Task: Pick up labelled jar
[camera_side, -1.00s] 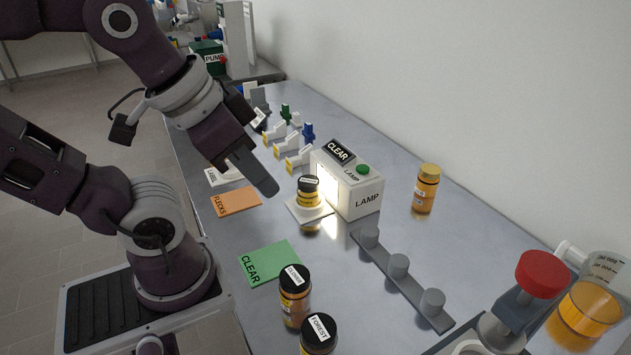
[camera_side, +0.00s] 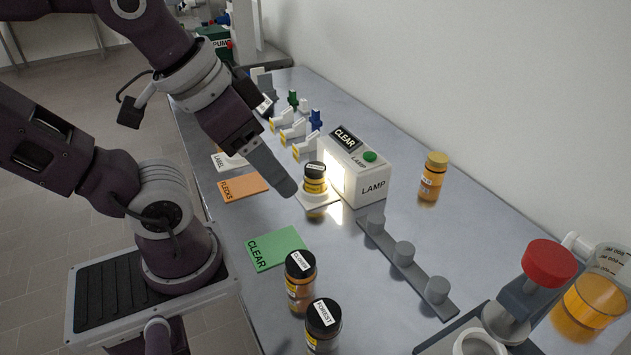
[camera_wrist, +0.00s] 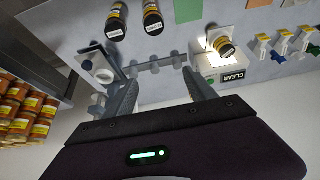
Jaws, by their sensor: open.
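A small amber jar with a labelled black lid (camera_side: 315,178) stands upright on a pale pad in front of the lit lamp box (camera_side: 358,180). The jar also shows in the wrist view (camera_wrist: 225,48), right of the fingers. Two more amber jars with labelled black lids, CLOVER (camera_side: 300,285) and FOREST (camera_side: 322,328), stand at the near side of the bench. An amber jar with a yellow lid (camera_side: 432,178) stands right of the lamp. My gripper (camera_side: 288,188) is open, pointing down and right, just left of the lamp jar in the side view. The wrist view shows both fingers (camera_wrist: 160,78) apart with no jar between them.
Green CLEAR (camera_side: 276,249) and orange FLECKS (camera_side: 243,187) cards lie flat on the bench. A grey strip with pegs (camera_side: 405,262) lies in front of the lamp. A red-topped device (camera_side: 549,262) stands at right. Several valves line the back. Bench around the CLEAR card is mostly free.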

